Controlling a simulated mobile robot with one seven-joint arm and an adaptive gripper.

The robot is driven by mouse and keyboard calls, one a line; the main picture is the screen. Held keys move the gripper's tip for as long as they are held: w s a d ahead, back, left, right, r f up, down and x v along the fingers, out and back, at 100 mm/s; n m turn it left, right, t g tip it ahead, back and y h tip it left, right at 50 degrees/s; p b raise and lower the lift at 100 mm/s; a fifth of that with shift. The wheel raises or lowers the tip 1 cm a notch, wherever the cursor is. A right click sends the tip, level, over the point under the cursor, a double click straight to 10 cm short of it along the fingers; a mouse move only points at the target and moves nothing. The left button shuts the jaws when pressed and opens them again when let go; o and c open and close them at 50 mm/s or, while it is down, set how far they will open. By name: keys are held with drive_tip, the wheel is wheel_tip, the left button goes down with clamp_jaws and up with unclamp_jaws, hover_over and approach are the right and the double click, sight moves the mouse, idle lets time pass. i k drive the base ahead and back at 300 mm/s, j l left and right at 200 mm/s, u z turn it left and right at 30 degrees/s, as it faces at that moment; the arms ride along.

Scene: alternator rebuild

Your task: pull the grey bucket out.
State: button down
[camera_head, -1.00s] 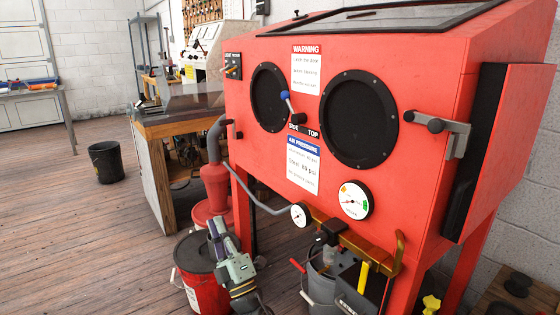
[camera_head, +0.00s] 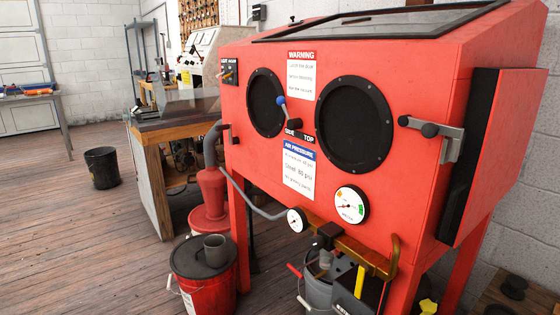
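The grey bucket (camera_head: 318,291) stands on the floor under the front of the red blasting cabinet, low in the view. A wire handle with a red grip shows at its upper left. Its top is partly hidden by the brass-coloured bar and fittings above it, and a dark box with a yellow strip stands at its right. Its lower part runs to the bottom edge of the picture. My gripper is not in view.
A red bucket (camera_head: 213,294) with a dark lid and a grey cup (camera_head: 215,249) on top stands left of the grey bucket. The red cabinet (camera_head: 270,170) overhangs it. A black bucket (camera_head: 102,168) stands on open floor far left.

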sight(317, 302)
drive_tip(key=i+j+z, duration=0.8)
drive_tip(key=i+j, duration=0.15)
drive_tip(key=i+j+z, duration=0.1)
drive_tip(key=j, duration=0.2)
drive_tip(key=i+j+z, duration=0.1)
drive_tip(key=j, duration=0.2)
drive_tip(key=i+j+z, duration=0.1)
drive_tip(key=j, duration=0.25)
drive_tip(key=i+j, duration=0.1)
drive_tip(key=j, duration=0.35)
drive_tip(key=k+j+u, duration=0.1)
drive_tip(key=k+j, duration=0.15)
drive_tip(key=i+j+z, duration=0.1)
drive_tip(key=z, duration=0.25)
drive_tip(key=i+l+u, duration=0.15)
drive_tip(key=i+l, duration=0.15)
drive_tip(key=l, duration=0.05)
